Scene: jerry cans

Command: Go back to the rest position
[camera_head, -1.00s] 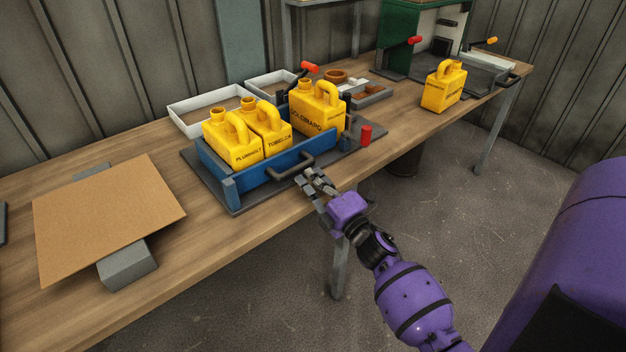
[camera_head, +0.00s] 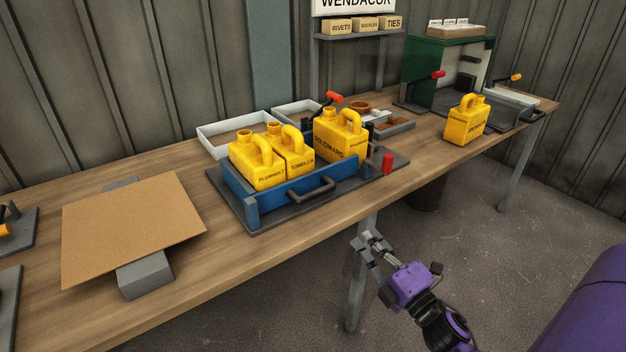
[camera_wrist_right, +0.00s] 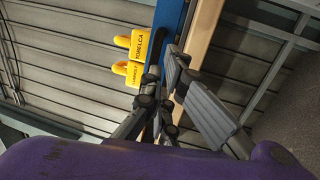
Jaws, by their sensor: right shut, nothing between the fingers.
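My right gripper (camera_head: 368,243) is shut and empty. In the head view it hangs in front of the table's front edge, below and apart from the blue crate's dark handle. Its fingers also show in the right wrist view (camera_wrist_right: 172,125). The blue crate (camera_head: 290,193) sits on a dark base on the table and holds yellow jerry cans: PLUMHOLT (camera_head: 257,165), TOBELCA (camera_head: 295,155) and a third (camera_head: 338,138) at its right end. My left gripper is not in view.
Another yellow can (camera_head: 466,122) stands toward the table's right end, near a green machine (camera_head: 424,68). A tan board (camera_head: 135,225) rests on a grey block at left. The floor in front is clear.

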